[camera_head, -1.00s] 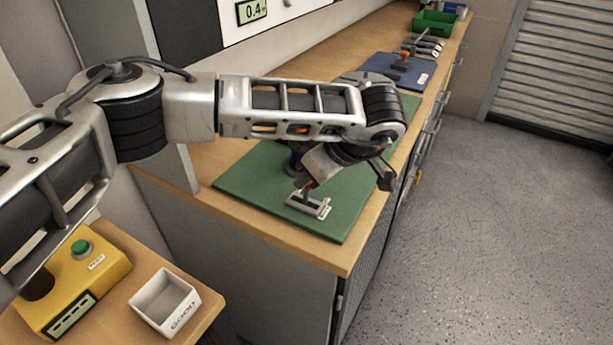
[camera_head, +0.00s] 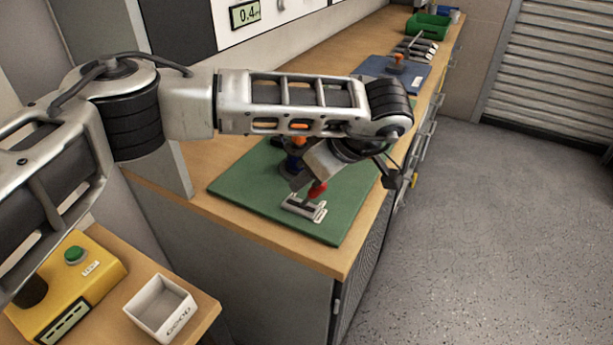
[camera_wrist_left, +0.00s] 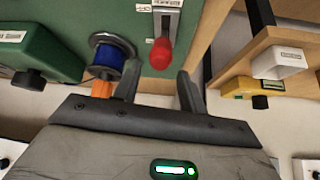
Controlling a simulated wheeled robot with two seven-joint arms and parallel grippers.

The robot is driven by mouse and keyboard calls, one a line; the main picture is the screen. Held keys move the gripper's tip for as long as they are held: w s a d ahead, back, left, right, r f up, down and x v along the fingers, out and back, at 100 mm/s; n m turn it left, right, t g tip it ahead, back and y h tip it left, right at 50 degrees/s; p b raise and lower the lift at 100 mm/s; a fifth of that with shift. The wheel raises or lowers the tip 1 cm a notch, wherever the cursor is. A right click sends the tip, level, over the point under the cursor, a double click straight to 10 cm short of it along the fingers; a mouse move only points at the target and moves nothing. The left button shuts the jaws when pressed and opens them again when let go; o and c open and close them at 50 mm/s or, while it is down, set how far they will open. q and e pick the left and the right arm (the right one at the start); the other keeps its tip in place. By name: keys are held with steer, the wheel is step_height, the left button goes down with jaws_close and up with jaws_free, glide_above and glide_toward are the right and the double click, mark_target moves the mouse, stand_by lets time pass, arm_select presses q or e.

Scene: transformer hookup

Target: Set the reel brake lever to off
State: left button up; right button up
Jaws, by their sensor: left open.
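The reel brake lever has a red knob (camera_head: 317,188) and stands on a grey slotted base (camera_head: 303,206) on the green mat (camera_head: 345,222). In the left wrist view the red knob (camera_wrist_left: 161,53) is just beyond and between my left gripper's fingertips, with the slotted plate (camera_wrist_left: 167,18) behind it. My left gripper (camera_wrist_left: 160,82) is open and empty, its two dark fingers apart. In the head view my left wrist hides part of the mat and the fingers. A blue wire reel (camera_wrist_left: 110,60) is left of the lever in the wrist view. My right gripper is not seen.
A yellow box with a green button (camera_head: 75,254) and a white bin (camera_head: 160,306) stand on a lower table. Farther along the bench are a blue mat (camera_head: 385,68) and a green bin (camera_head: 430,26). Floor to the right is clear.

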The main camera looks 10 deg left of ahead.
arm_select(q)
steer(key=b+v, duration=0.1)
steer(key=v, duration=1.3)
steer(key=shift+s, duration=0.1)
